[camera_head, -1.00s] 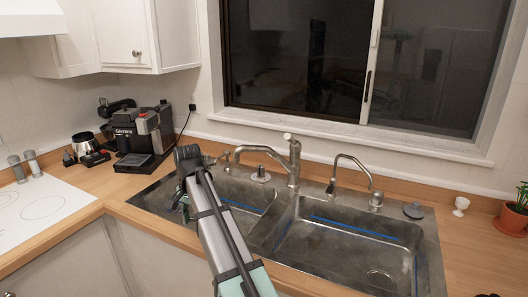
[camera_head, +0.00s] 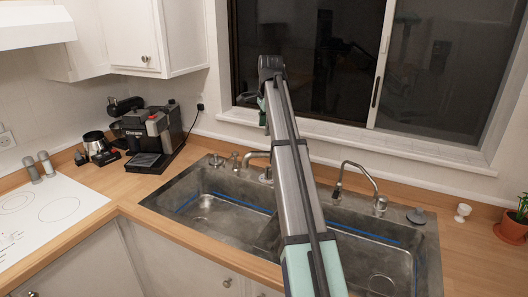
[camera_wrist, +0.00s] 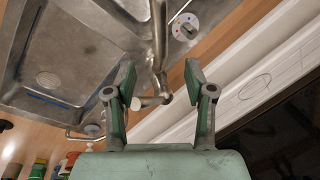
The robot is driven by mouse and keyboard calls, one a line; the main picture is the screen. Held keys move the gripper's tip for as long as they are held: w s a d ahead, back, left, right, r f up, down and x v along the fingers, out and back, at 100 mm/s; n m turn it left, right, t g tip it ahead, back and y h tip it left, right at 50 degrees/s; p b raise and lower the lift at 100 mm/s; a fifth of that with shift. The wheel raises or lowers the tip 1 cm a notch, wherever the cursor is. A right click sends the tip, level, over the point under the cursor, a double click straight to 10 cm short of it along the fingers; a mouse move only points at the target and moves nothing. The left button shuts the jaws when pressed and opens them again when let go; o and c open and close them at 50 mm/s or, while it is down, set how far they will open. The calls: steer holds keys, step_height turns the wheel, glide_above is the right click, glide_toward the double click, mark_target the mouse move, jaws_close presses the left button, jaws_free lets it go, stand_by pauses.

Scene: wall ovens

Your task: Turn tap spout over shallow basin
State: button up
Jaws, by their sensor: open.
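The metal tap (camera_wrist: 157,45) stands behind the sink, between two basins. Its spout (camera_head: 254,156) points left in the head view, and my arm hides most of its body. The left basin (camera_head: 208,206) and right basin (camera_head: 385,262) are steel; I cannot tell for certain which is shallower. In the wrist view the right basin's drain (camera_wrist: 48,80) shows at the left. My gripper (camera_wrist: 160,75) is open, its green-padded fingers on either side of the tap in the picture. Contact cannot be told. In the head view the fingers are mostly hidden.
A smaller curved tap (camera_head: 358,176) stands right of my arm. A red-and-blue dial (camera_wrist: 183,27) sits beside the main tap. The window (camera_head: 330,80) is close behind. A coffee machine (camera_head: 155,135) stands left, and a potted plant (camera_head: 514,225) right.

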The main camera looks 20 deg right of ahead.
mark_target(263, 153)
steer(key=f+p, duration=0.1)
steer(key=f, duration=0.3)
steer(key=w+f+p, duration=0.1)
steer(key=f, duration=0.3)
steer(key=w+f+p, duration=0.1)
steer(key=f, duration=0.3)
steer(key=shift+w+d+f, duration=0.1)
steer(key=shift+w+f, duration=0.15)
steer(key=shift+f, duration=0.1)
jaws_close()
